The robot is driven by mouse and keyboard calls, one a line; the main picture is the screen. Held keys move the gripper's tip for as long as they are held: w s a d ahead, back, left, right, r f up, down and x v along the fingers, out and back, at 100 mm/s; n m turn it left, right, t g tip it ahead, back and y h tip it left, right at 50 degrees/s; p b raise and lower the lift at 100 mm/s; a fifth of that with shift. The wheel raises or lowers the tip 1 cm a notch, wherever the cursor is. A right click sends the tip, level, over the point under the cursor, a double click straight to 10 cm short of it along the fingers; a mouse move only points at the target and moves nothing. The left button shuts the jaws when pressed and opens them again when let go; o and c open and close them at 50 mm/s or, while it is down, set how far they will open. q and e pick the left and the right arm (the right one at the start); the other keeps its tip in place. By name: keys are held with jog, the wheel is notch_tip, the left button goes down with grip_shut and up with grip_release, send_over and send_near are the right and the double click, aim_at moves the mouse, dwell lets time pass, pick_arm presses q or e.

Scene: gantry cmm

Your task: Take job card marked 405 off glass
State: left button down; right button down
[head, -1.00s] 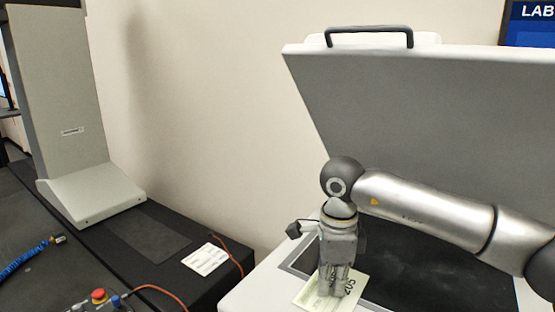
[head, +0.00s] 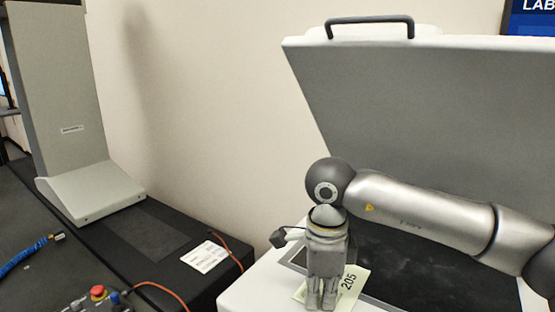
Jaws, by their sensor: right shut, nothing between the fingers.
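A pale card (head: 352,284) lies at the left front of the open machine's dark glass (head: 420,270), over the frame edge. I cannot tell whether the fingertips touch the card. My left gripper is out of view.
The raised grey lid (head: 400,130) with a black handle (head: 370,20) stands behind the glass. A white printed sheet (head: 205,257) lies on the black bench at left, beside an orange cable (head: 230,252). A red button (head: 98,292) is at lower left.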

jog(key=shift+s+a+b, duration=0.35)
jog(key=shift+s+a, duration=0.4)
jog(key=shift+s, duration=0.35)
jog(key=shift+s+a+b, duration=0.35)
jog(key=shift+s+a, duration=0.4)
jog(key=shift+s, duration=0.4)
jog(key=shift+s+a+b, duration=0.35)
jog(key=shift+s+a, duration=0.4)
jog(key=shift+s, duration=0.35)
jog(key=shift+r+p, duration=1.35)
jog(key=shift+r, duration=1.65)
jog(key=shift+r, duration=0.1)
